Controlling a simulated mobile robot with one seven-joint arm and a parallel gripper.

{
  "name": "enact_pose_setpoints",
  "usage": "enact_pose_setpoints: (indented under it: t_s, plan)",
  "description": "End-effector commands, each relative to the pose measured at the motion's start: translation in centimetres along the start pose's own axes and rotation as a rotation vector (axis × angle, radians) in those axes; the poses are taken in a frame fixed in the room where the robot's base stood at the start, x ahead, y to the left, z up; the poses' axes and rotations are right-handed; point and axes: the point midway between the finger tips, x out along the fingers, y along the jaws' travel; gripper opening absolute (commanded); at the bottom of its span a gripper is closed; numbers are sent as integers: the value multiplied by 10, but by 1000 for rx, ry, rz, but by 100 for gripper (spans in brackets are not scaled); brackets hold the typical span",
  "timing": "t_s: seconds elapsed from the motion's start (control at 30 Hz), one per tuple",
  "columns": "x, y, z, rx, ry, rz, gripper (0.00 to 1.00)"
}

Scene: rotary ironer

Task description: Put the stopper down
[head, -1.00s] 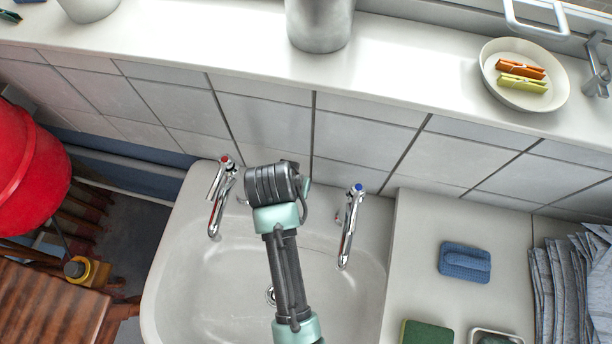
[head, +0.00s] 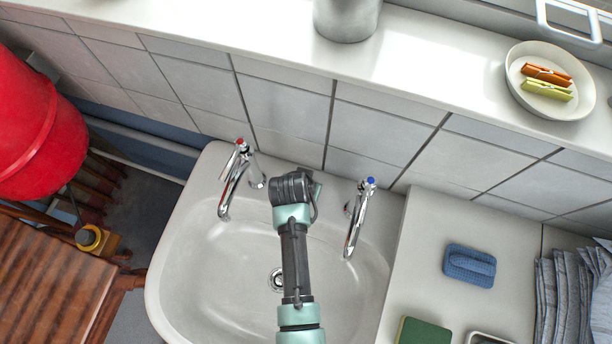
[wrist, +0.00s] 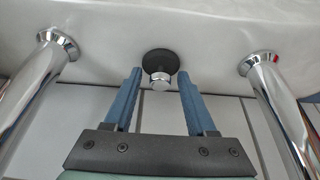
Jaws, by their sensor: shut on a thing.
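The stopper (wrist: 160,64) is a black disc with a chrome knob, seen in the wrist view. My gripper (wrist: 160,72) has its two blue fingers on either side of the stopper and is shut on it. The stopper is at the white back ledge of the washbasin (head: 190,290), between the two chrome taps. I cannot tell whether it touches the ledge. In the head view my wrist hides the stopper and the fingers. The drain hole (head: 277,280) is in the basin, left of my forearm.
The red-marked tap (head: 235,178) stands left of my wrist and the blue-marked tap (head: 357,215) right of it. Both are close. A tiled wall (head: 285,110) rises behind. The counter at right holds a blue sponge (head: 470,265), a green pad (head: 425,332) and grey cloths (head: 570,295).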

Motion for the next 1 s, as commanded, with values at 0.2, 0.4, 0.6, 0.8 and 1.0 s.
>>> enact_pose_setpoints:
  t_s: [0.2,0.4,0.6,0.8,1.0]
  plan:
    - [2,0,1,0,0,0,67]
    - [2,0,1,0,-1,0,87]
    - [1,0,1,-1,-1,0,87]
    - [-13,0,0,-1,1,0,87]
    - [-47,0,-1,-1,2,-1,87]
